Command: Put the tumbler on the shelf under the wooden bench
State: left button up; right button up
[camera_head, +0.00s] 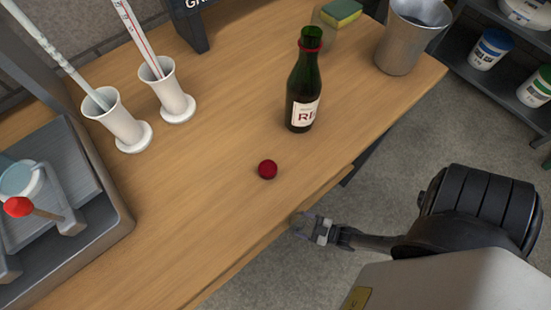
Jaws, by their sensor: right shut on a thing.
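My right gripper (312,229) is at the front edge of the wooden bench (215,185), low beside its front face. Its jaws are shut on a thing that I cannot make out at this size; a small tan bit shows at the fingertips. I cannot pick out the tumbler with certainty. A faint see-through shape shows beside the sponge behind the bottle, too unclear to name. The shelf under the bench is hidden by the bench top. My left gripper is not in view.
On the bench stand a dark green bottle (304,85), a small dark red ball-like thing (267,169), a sponge (342,12), a metal bucket (408,42), two white holders (174,95) (118,122) and a grey metal tray (112,238). A rack with tubs (490,48) stands right. Floor between is clear.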

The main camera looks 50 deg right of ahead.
jog(key=b+x, duration=0.1)
jog(key=x, duration=0.5)
jog(key=shift+w+a, duration=0.1)
jog(key=shift+w, duration=0.3)
jog(key=b+x, duration=0.2)
jog(key=x, duration=0.2)
jog(key=shift+w+a+f, duration=0.1)
jog(key=shift+w+f, duration=0.1)
jog(key=shift+f+b, duration=0.4)
jog(key=shift+b, duration=0.2)
jog(key=shift+w+f, duration=0.1)
jog(key=shift+f, duration=0.05)
jog(key=shift+s, duration=0.35)
jog(key=shift+w, duration=0.1)
